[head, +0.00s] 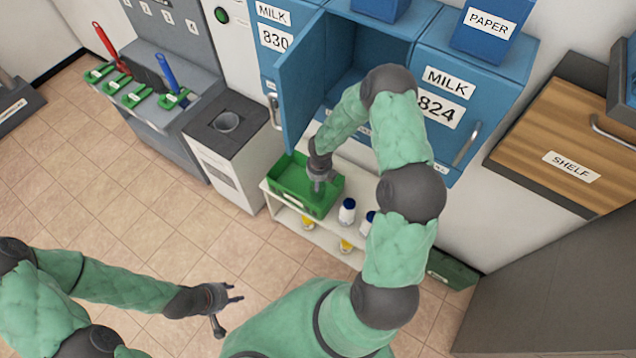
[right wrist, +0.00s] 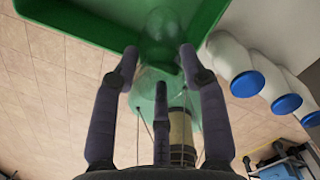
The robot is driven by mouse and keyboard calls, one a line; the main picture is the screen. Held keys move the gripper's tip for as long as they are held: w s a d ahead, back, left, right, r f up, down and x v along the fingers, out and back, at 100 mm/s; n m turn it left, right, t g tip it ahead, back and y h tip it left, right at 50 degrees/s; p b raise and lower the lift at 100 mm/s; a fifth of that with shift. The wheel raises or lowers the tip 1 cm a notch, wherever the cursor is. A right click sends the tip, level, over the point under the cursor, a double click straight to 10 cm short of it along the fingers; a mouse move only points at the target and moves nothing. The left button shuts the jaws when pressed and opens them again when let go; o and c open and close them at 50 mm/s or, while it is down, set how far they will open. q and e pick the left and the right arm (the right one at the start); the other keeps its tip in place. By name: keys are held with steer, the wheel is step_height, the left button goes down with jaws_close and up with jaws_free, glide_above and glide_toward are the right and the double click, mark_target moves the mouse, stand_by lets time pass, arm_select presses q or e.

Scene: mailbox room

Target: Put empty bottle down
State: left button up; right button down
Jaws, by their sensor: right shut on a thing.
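My right gripper (head: 318,184) is over the green crate (head: 328,206) on the low white rack. In the right wrist view, its fingers (right wrist: 160,60) are shut around a see-through bottle (right wrist: 163,28), which looks empty and is tinted green by the crate (right wrist: 62,14) behind it. The bottle is at the crate; I cannot tell whether it touches the crate floor. In the head view the gripper and arm hide the bottle. My left gripper (head: 228,308) is open and empty above the tiled floor, away from the rack.
White bottles with dark blue caps (head: 347,212) stand on the rack right of the crate. Yellow-marked bottles (head: 346,246) are on its lower shelf. A blue mailbox door (head: 303,75) hangs open above. A grey bin unit (head: 225,150) stands left.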

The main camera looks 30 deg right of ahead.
steer(key=shift+f, duration=0.5)
steer(key=shift+f+b, duration=0.3)
steer(key=shift+f, duration=0.25)
steer(key=c, duration=0.7)
jaws_free()
steer(key=shift+o, duration=0.2)
steer(key=shift+s+a+r+p, duration=0.1)
steer(key=shift+s+r+p, duration=0.1)
steer(key=shift+r+p, duration=1.5)
steer(key=shift+s+r+p, duration=0.2)
steer(key=shift+r+p, duration=0.4)
steer(key=shift+r, duration=2.05)
